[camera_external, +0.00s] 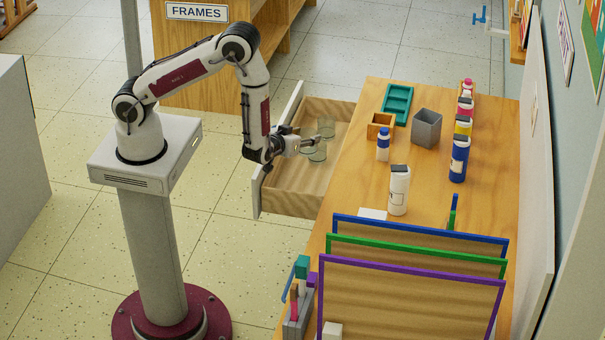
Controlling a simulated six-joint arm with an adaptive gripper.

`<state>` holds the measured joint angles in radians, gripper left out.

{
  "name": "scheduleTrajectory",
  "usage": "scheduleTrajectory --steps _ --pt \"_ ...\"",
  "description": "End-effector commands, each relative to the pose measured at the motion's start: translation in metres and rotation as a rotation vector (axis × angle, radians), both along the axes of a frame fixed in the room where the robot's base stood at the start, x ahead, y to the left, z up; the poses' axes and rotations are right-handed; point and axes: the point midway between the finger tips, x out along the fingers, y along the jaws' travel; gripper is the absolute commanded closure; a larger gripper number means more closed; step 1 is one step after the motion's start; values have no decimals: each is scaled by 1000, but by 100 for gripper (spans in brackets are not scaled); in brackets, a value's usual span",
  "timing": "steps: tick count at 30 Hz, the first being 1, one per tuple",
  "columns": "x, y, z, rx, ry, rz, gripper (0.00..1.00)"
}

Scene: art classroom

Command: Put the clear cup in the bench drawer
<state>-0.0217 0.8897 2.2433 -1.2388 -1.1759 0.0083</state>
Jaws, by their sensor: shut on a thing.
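The bench drawer (291,205) is pulled out from the left side of the wooden bench, and its inside is bare wood. My gripper (316,142) reaches in from the left over the open drawer and is shut on a clear cup (317,155). Clear, greenish glass shows on the near side of the fingers, and more clear glass (326,127) shows on their far side. The fingers hide the part between, so I cannot tell whether this is one cup or two. I cannot tell whether the held cup touches the drawer floor.
On the bench stand a grey bin (427,129), an orange box (380,126), a teal tray (397,104), a white bottle (398,190) and several paint bottles. Framed panels (410,290) stand at the near end. The drawer's near part is clear.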

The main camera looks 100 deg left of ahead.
Motion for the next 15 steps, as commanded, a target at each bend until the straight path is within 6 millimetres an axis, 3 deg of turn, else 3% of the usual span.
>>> scheduleTrajectory --steps 6,15 --pt "0 0 -23 0 1 1 77" --pt "0 0 -30 1 -1 0 77"
